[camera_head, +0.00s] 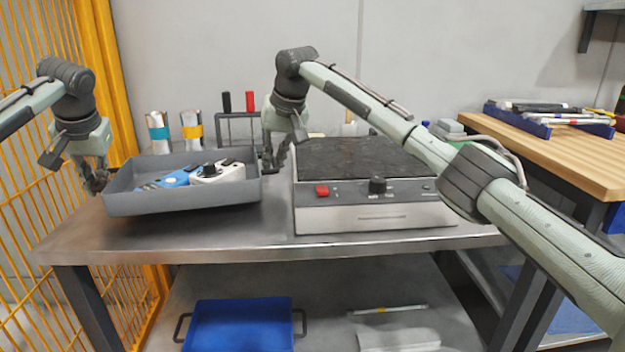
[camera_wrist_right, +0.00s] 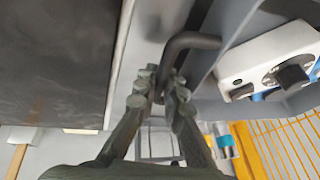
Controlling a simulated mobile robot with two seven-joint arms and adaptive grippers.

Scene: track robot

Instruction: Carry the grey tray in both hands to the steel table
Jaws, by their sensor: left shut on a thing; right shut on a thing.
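The grey tray (camera_head: 152,204) is over the left part of the steel table (camera_head: 250,230) and looks level. It holds a blue device (camera_head: 178,180) and a white device with a black knob (camera_head: 222,174). My left gripper (camera_head: 97,182) is shut on the tray's left end, where the handle is mostly hidden. My right gripper (camera_head: 275,158) is shut at the right end; the right wrist view shows its fingers (camera_wrist_right: 160,88) around the dark bent handle (camera_wrist_right: 190,40). I cannot tell whether the tray's underside touches the table.
A hot plate (camera_head: 375,215) with a red switch stands just right of the tray. Cans (camera_head: 158,132) and a small rack (camera_head: 238,118) stand behind. A yellow mesh fence (camera_head: 100,50) is at the left. A blue tray (camera_head: 240,325) lies on the lower shelf. A wooden bench (camera_head: 545,150) is at the right.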

